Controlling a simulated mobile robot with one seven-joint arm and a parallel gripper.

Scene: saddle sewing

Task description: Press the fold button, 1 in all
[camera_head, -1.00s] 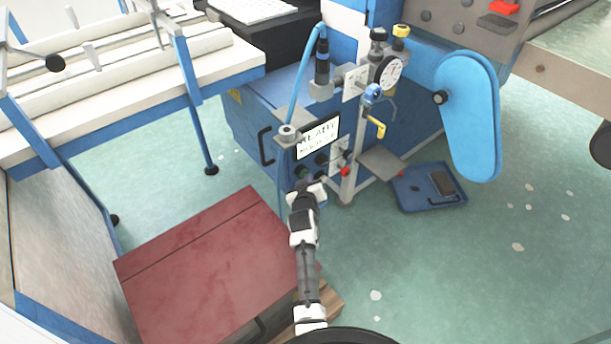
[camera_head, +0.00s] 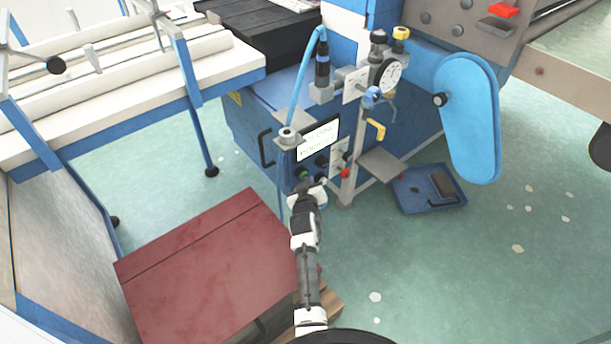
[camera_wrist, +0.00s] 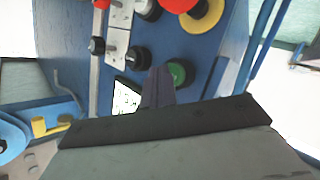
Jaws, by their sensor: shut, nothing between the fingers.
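A green button (camera_wrist: 180,73) with a dark surround sits on the blue machine's front panel; it also shows small in the head view (camera_head: 303,174). Which control is the fold button cannot be read from a label. My gripper (camera_wrist: 160,74) is shut and empty, its fingertips close beside the green button in the wrist view. Contact cannot be told. In the head view my gripper (camera_head: 312,184) is at the panel, just below the display (camera_head: 318,139), which shows blurred green text.
A black knob (camera_wrist: 138,58) is near the fingertips. A red knob (camera_head: 345,173) and the pressure gauge post (camera_head: 352,180) stand right of my gripper. A red-brown box (camera_head: 200,260) is at the lower left. A blue tray (camera_head: 405,200) lies on the floor at right.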

